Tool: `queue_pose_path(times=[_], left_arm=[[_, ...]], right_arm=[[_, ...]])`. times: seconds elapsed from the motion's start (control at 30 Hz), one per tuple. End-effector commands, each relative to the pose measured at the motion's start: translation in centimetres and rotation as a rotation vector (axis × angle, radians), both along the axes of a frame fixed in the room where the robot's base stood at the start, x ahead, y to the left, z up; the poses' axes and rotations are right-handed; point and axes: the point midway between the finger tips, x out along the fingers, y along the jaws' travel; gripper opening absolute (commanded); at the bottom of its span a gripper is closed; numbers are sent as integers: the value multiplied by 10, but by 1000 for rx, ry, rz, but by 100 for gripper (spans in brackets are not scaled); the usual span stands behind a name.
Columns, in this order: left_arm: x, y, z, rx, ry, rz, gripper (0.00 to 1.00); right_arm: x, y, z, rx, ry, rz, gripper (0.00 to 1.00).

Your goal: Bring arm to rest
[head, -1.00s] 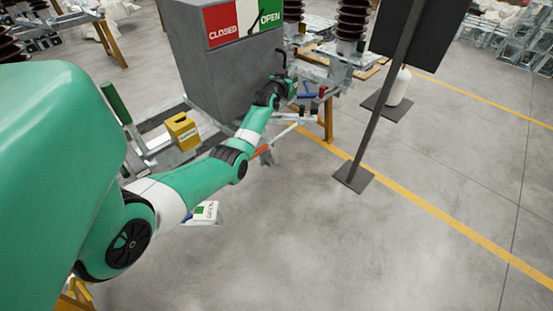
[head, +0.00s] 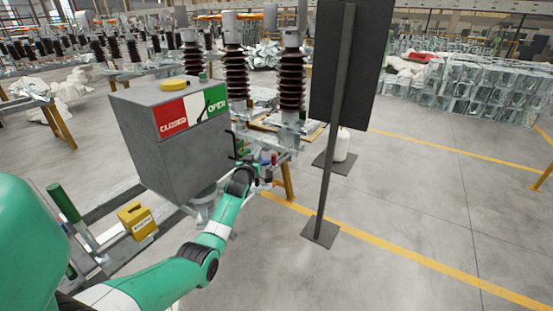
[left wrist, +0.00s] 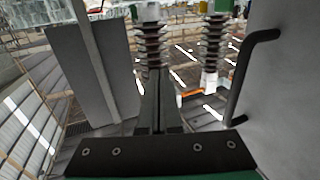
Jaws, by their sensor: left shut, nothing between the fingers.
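My left arm (head: 203,255) reaches from the lower left to the right side of the grey box. My left gripper (head: 258,163) is beside the box's lower right side, small and partly hidden by my wrist. In the left wrist view its two dark fingers (left wrist: 157,100) are together with nothing between them. A black bent handle (left wrist: 243,85) on the box's grey side stands to the right of the fingers, apart from them. My right gripper does not show.
The grey box (head: 150,145) carries a red CLOSED and green OPEN label (head: 190,112). Brown ribbed insulators (head: 291,80) stand behind it. A dark panel on a post (head: 338,110) stands to the right. A yellow block (head: 137,221) lies at lower left. The right floor is open.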

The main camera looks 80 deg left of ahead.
Motion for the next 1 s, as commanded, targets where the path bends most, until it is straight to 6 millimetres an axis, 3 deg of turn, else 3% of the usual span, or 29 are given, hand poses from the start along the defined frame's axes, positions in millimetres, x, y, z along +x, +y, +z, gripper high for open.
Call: queue_pose_path(times=[0.1,0.3,0.83,0.93,1.0], left_arm=[[25,-24,-3,4,-1,-6,0],[46,-47,0,4,-3,-3,0],[54,-54,2,3,-3,-8,0],[78,-70,4,5,-4,-52,0],[110,-95,10,10,-9,-111,0]], right_arm=[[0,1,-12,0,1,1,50],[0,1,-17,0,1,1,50],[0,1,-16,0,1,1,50],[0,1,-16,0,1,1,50],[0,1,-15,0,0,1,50]])
